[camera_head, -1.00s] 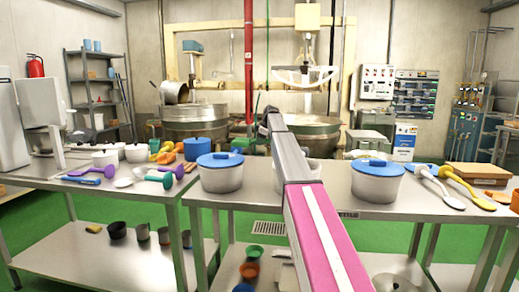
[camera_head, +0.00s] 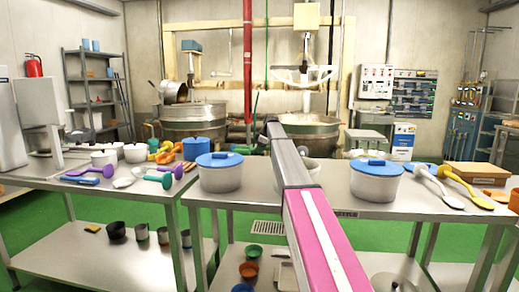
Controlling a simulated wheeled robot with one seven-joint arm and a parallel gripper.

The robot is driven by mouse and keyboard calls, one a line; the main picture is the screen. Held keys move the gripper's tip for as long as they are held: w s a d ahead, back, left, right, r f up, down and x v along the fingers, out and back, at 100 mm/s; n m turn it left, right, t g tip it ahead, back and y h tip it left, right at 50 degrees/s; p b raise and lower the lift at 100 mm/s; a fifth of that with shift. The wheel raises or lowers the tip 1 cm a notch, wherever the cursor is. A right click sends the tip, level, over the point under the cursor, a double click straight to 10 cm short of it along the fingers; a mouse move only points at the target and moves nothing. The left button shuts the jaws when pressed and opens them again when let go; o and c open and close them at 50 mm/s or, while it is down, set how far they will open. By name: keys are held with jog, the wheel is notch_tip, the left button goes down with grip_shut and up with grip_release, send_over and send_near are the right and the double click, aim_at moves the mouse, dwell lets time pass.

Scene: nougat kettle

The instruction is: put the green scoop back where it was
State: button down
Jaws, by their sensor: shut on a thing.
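My arm reaches forward over the middle of the steel table, its pink and grey links crossing the view. My gripper does not show; the far end of the arm hides whatever is beyond it, so I cannot see what it holds. A green utensil with a rounded end (camera_head: 165,180) lies on the left part of the table, beside a purple one. A small green cup (camera_head: 254,251) stands on the lower shelf, near an orange cup (camera_head: 249,270) and a blue one. I cannot tell whether either green thing is the green scoop.
Pots with blue lids stand left (camera_head: 220,172) and right (camera_head: 376,180) of my arm. White and yellow spoons (camera_head: 465,190) lie at the right, near a wooden board (camera_head: 476,174). Large kettles (camera_head: 193,122) stand behind the table. Dark and grey cups sit on the left lower shelf.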

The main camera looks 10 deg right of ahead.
jog(key=shift+f, duration=0.15)
jog(key=c, duration=0.9)
grip_release()
jog(key=shift+r, duration=0.25)
jog(key=v, duration=1.2)
jog(key=shift+r, duration=0.35)
